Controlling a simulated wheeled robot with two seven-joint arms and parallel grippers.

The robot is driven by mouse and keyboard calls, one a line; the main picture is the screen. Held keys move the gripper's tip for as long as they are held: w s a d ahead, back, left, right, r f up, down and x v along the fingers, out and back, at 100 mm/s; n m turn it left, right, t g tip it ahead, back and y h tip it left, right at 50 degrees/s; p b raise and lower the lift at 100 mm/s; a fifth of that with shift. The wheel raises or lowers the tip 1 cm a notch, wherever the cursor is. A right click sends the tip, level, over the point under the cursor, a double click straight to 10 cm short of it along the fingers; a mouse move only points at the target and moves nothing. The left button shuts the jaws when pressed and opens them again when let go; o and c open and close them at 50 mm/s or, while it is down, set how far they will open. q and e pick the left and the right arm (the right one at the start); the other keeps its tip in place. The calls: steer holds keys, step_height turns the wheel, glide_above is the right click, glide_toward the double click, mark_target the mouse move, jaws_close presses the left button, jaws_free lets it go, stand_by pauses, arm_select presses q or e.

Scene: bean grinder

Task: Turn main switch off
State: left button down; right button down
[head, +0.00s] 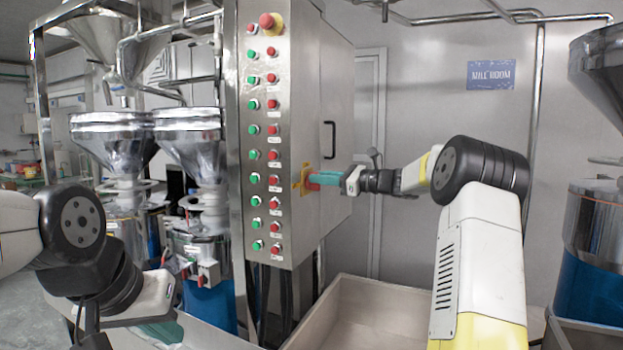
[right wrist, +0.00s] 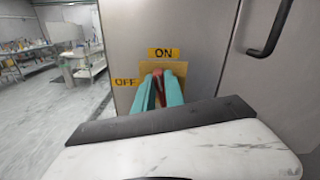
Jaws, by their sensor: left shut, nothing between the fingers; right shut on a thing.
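The main switch sits on a yellow plate (head: 306,178) on the side of the steel control cabinet (head: 335,90). In the right wrist view its red handle (right wrist: 157,73) shows between and above the teal fingertips. The ON label (right wrist: 163,53) is above the plate and the OFF label (right wrist: 126,82) is to its left. The handle's exact angle is partly hidden by the fingers. My right gripper (head: 314,179) is shut on the red handle, reaching in from the right. My left gripper (head: 172,332) is shut and empty, low at the left, away from the switch.
The cabinet front carries green and red buttons (head: 273,129) and a red emergency knob (head: 267,21). A black door handle (right wrist: 271,28) is right of the switch. Grinders with steel hoppers (head: 115,125) stand at the left. A steel bin (head: 365,295) is below the right arm.

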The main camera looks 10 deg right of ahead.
steer(key=n, duration=0.5)
steer(key=s+n, duration=0.1)
steer(key=n, duration=0.2)
steer(key=shift+a+f, duration=0.3)
steer(key=shift+f, duration=0.1)
steer(key=n, duration=0.3)
steer(key=shift+f+n, duration=0.3)
steer(key=shift+s+f+n, duration=0.1)
steer(key=shift+f+n, duration=0.05)
steer(key=shift+n, duration=0.7)
steer(key=shift+f+n, duration=0.15)
steer(key=shift+n, duration=0.7)
steer(key=shift+a, duration=0.1)
steer(key=c, duration=1.4)
jaws_free()
